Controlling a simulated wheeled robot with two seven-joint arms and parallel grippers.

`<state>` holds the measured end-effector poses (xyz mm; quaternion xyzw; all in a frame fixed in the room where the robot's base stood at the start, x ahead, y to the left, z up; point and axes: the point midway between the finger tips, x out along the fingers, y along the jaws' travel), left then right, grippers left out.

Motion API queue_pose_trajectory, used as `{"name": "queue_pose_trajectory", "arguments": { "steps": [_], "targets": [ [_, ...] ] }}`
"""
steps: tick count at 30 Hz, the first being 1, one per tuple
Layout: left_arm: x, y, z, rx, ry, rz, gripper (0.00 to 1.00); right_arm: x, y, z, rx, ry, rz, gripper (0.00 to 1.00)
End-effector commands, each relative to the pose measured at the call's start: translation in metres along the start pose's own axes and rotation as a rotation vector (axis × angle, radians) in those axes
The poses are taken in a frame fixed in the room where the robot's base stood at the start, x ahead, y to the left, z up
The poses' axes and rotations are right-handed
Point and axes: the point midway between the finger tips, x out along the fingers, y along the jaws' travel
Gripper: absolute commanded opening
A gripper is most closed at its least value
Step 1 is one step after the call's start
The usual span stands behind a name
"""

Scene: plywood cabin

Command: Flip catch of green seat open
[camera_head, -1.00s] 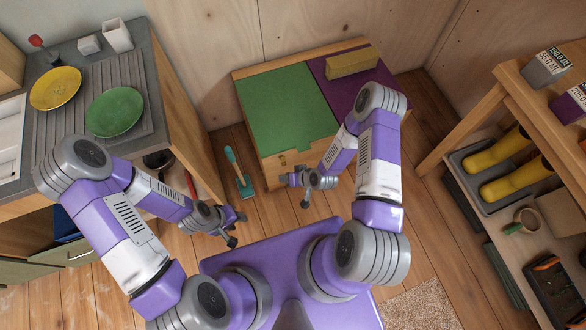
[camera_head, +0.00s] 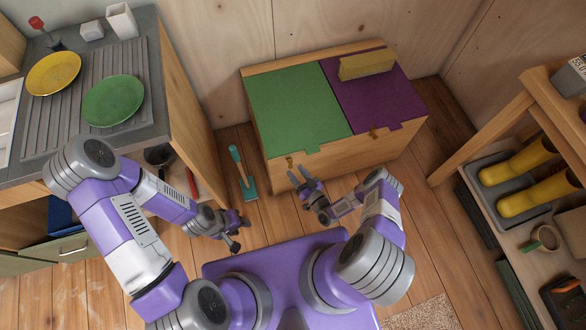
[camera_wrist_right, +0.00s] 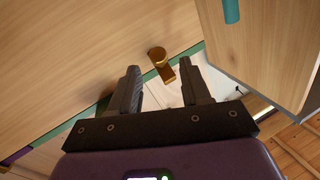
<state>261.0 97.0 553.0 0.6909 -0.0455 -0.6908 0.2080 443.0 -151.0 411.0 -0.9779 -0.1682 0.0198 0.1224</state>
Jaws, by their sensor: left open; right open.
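The green seat (camera_head: 298,105) is the left lid of a wooden bench and lies flat. Its small brass catch (camera_head: 290,162) is on the bench front below the seat's front edge. My right gripper (camera_head: 299,177) is open and empty, pointing at the bench front close to the catch. In the right wrist view, the brass catch (camera_wrist_right: 162,66) shows between and beyond the spread fingers (camera_wrist_right: 158,82); I see no finger closed on it. My left gripper (camera_head: 239,232) is open and empty, low over the floor left of the bench.
A purple seat (camera_head: 375,100) with its own brass catch (camera_head: 374,133) and a yellow block (camera_head: 367,65) is beside the green one. A teal brush (camera_head: 246,185) stands on the floor left of the bench. A counter (camera_head: 160,100) is left, a shelf (camera_head: 490,125) right.

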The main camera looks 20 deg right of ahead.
Motion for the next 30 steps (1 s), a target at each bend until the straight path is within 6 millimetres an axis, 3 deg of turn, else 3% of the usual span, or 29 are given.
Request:
{"name": "queue_pose_trajectory", "arguments": {
  "steps": [6, 17, 26, 30],
  "targets": [
    [0.007, -0.003, 0.0, 0.0, 0.0, 0.0, 0.43, 0.026, 0.0, 0.001, 0.0, 0.0, 0.0, 0.47],
    [0.008, -0.003, 0.0, 0.0, 0.0, 0.0, 0.43, 0.031, 0.0, 0.0, 0.001, -0.002, 0.001, 0.46],
    [0.008, -0.003, 0.0, 0.0, 0.0, 0.0, 0.43, 0.031, 0.0, 0.0, 0.001, -0.002, 0.001, 0.0],
    [0.008, -0.003, 0.0, 0.0, 0.0, 0.0, 0.43, 0.031, 0.001, 0.001, 0.0, 0.001, 0.001, 0.0]
  ]
}}
